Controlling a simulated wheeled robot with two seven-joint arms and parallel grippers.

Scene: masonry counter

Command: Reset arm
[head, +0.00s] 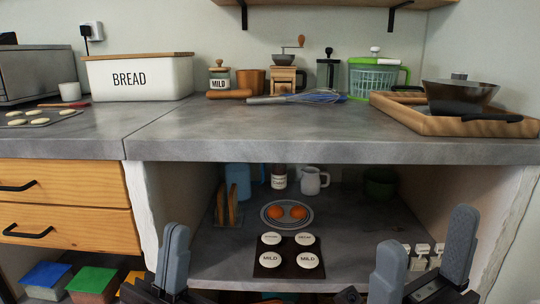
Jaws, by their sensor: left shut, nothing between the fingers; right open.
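My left gripper (174,258) is at the bottom left of the head view, in front of the lower shelf opening near its left wall. Its fingers are together with nothing between them. My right gripper (424,262) is at the bottom right, in front of the shelf's right side. Its two fingers stand well apart and nothing is between them. Both grippers point upward in the picture and are below the counter (300,135) edge.
A wooden tray (440,122) with a pan (462,97) and a BREAD bin (140,80) stand on the counter.

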